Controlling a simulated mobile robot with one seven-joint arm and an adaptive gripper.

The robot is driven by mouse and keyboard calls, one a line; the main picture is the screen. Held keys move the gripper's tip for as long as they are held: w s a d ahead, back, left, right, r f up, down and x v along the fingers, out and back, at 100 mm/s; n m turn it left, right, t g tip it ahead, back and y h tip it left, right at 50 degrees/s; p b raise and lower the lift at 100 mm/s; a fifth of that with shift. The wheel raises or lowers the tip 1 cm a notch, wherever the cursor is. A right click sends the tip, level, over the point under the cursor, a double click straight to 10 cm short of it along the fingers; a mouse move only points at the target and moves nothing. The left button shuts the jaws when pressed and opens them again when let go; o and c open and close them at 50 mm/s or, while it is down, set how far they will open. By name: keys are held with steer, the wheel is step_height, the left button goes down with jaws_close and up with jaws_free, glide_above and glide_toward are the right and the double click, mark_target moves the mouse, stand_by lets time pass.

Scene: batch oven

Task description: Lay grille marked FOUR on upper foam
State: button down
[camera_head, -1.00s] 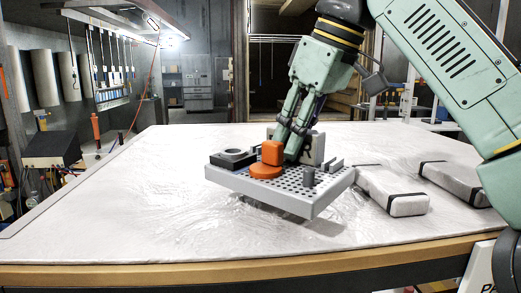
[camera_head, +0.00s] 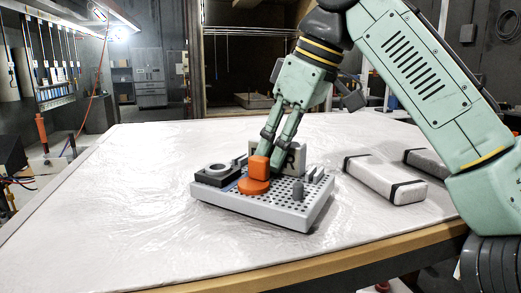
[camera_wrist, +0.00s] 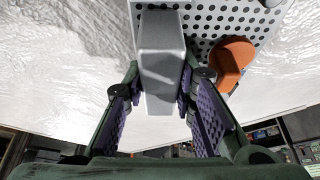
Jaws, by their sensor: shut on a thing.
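A grey perforated grille (camera_head: 258,209) carries an orange knob (camera_head: 256,182), a dark square fitting with a pale ring (camera_head: 218,171), small grey pegs and an upright grey block (camera_head: 297,152). A dark mark shows on that block, partly hidden by my fingers; I cannot read it. My gripper (camera_head: 270,140) reaches down behind the knob. In the wrist view my gripper (camera_wrist: 163,88) is shut on the grey block (camera_wrist: 160,60), one purple pad on each side. The grille looks nearly level, low over the white sheet; I cannot tell whether it touches.
Two grey blocks with black bands, a near one (camera_head: 385,181) and a far one (camera_head: 428,163), lie right of the grille; I cannot tell whether they are foam. The white-covered table (camera_head: 150,200) has a wooden front edge (camera_head: 350,254). Its left part is clear.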

steer(key=shift+d+f, duration=0.1)
steer(key=shift+f, duration=0.15)
steer(key=shift+d+f, duration=0.1)
steer(key=c, duration=1.3)
jaws_free()
